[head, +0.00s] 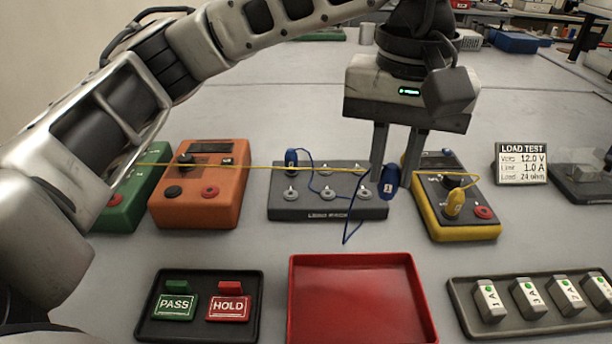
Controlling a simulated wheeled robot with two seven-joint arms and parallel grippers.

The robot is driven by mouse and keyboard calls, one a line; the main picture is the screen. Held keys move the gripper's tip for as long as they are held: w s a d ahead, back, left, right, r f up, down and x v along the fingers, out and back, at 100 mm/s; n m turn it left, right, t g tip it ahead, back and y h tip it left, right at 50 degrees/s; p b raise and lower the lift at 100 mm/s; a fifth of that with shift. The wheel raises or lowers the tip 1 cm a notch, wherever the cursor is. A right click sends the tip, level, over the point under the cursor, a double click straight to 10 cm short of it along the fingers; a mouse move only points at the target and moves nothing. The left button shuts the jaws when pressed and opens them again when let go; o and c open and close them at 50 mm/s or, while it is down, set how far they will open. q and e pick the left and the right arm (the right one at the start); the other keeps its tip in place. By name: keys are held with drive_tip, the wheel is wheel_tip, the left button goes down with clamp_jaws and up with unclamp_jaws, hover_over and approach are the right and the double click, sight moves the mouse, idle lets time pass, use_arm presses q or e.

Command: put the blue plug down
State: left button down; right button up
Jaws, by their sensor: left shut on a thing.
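My left gripper (396,180) comes down from above and is shut on a blue plug (389,184), holding it at the right edge of the dark load pack (330,208). A blue wire runs from this plug in a loop over the pack to a second blue plug (291,158), which stands at the pack's back left post. I cannot tell whether the held plug touches anything below it. The gripper fingers partly hide the gap between the pack and the yellow meter (460,226). My right gripper is not in view.
A yellow plug (453,203) stands on the yellow meter; its wire crosses left past the orange box (200,212). A red tray (360,260) lies empty in front. A PASS/HOLD tray (254,305) and a tray of blocks (465,318) flank it. A load test sign (521,164) stands right.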

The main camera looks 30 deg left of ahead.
use_arm(q)
drive_tip(key=s+a+r+n+p, duration=0.2)
drive_tip(key=s+a+r+n, duration=0.15)
drive_tip(key=s+a, duration=0.6)
drive_tip(key=w+a+f, duration=0.2)
drive_tip(key=w+f, duration=0.2)
drive_tip(key=w+a+f, duration=0.2)
drive_tip(key=w+f, duration=0.1)
drive_tip(key=w, duration=0.1)
drive_tip(key=w+a+f, duration=0.2)
drive_tip(key=w+f, duration=0.2)
drive_tip(key=w, duration=0.1)
drive_tip(key=shift+a+f, duration=0.3)
drive_tip(key=shift+f, duration=0.45)
drive_tip(key=shift+f+b, duration=0.4)
drive_tip(key=shift+b, duration=0.1)
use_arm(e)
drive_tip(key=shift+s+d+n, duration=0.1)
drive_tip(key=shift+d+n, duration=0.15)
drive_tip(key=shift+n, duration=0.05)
use_arm(q)
drive_tip(key=c, duration=1.3)
unclamp_jaws()
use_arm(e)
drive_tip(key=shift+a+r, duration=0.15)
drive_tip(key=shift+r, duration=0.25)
